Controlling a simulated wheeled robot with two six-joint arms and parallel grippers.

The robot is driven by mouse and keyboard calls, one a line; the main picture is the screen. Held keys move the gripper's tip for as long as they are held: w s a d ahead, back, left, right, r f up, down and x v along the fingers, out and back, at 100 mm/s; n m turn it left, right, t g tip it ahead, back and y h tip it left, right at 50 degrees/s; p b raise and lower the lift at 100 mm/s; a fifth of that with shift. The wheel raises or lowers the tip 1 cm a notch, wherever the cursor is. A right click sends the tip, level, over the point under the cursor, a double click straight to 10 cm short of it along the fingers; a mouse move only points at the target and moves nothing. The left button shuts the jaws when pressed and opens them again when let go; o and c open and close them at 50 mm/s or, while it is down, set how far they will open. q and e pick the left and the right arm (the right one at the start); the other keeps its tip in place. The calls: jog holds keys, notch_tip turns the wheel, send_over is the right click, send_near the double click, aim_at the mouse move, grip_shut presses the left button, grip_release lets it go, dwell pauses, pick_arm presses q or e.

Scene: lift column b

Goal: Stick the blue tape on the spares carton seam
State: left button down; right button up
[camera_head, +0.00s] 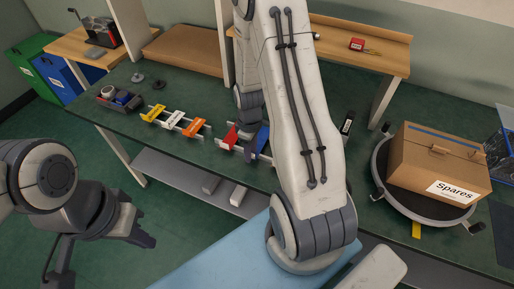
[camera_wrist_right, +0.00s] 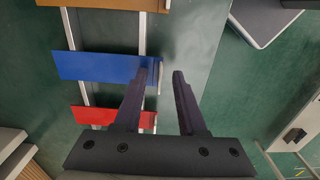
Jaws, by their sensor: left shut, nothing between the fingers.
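The blue tape (camera_wrist_right: 95,67) is a flat strip lying across the pale rails of a rack; in the head view part of it (camera_head: 263,137) shows beside my right arm. My right gripper (camera_wrist_right: 160,76) is open over the right end of the strip, with one finger across that end and the other over bare bench; I cannot tell if it touches. The brown spares carton (camera_head: 412,160) stands at the right with a "Spares" label and a thin blue line along its top. My left gripper (camera_head: 143,233) is shut and empty at lower left, away from the bench.
A red strip (camera_wrist_right: 92,116) lies beside the blue one, and yellow (camera_head: 153,112) and orange (camera_head: 195,127) strips lie further along. The carton stands on a round grey-rimmed stand (camera_head: 397,205). A grey tray (camera_head: 118,98) with items sits at the bench's left. A raised wooden shelf (camera_head: 375,50) stands behind.

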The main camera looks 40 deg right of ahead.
grip_shut()
jog(key=shift+r, duration=0.15)
jog(key=shift+r+p, duration=3.65)
jog(key=shift+r, duration=0.25)
